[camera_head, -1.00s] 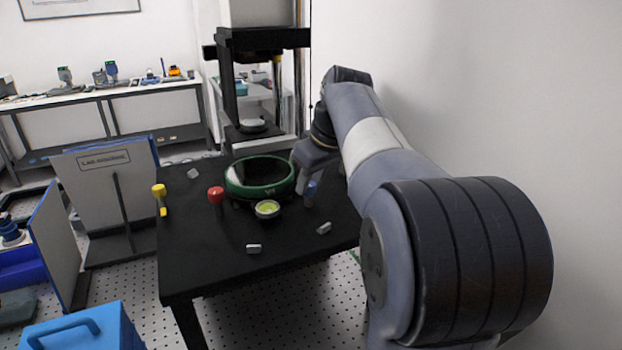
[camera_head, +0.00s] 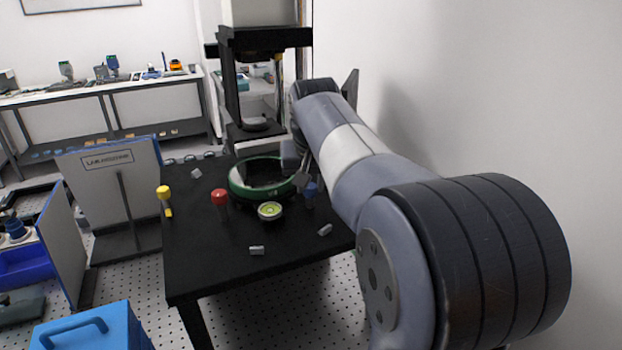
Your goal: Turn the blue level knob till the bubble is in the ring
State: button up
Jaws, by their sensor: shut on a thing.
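The blue level knob (camera_head: 311,188) stands at the right of the green ring-shaped stage (camera_head: 240,187) on the black table. My gripper (camera_head: 306,182) is at the blue knob, shut on it and partly hidden by my own arm. The round bubble level (camera_head: 270,211) has a yellow-green face and sits at the front of the stage. The bubble and its ring are too small to tell apart. A red knob (camera_head: 219,197) stands at the stage's left front, and a yellow knob (camera_head: 163,192) stands further left.
Small grey blocks lie on the black table (camera_head: 205,265), one at the front (camera_head: 257,250) and one at the right (camera_head: 325,229). A black-framed instrument (camera_head: 234,85) rises behind the stage. A white wall is close at the right. The table's front left is clear.

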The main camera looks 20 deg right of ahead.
jog(key=shift+m, duration=0.4)
jog(key=o, duration=1)
jog(key=shift+c, duration=0.2)
jog(key=v, duration=1.1)
jog(key=shift+a, duration=0.2)
jog(key=shift+f, duration=0.1)
jog(key=x, duration=1.1)
jog(key=shift+d, duration=0.2)
jog(key=shift+r, duration=0.2)
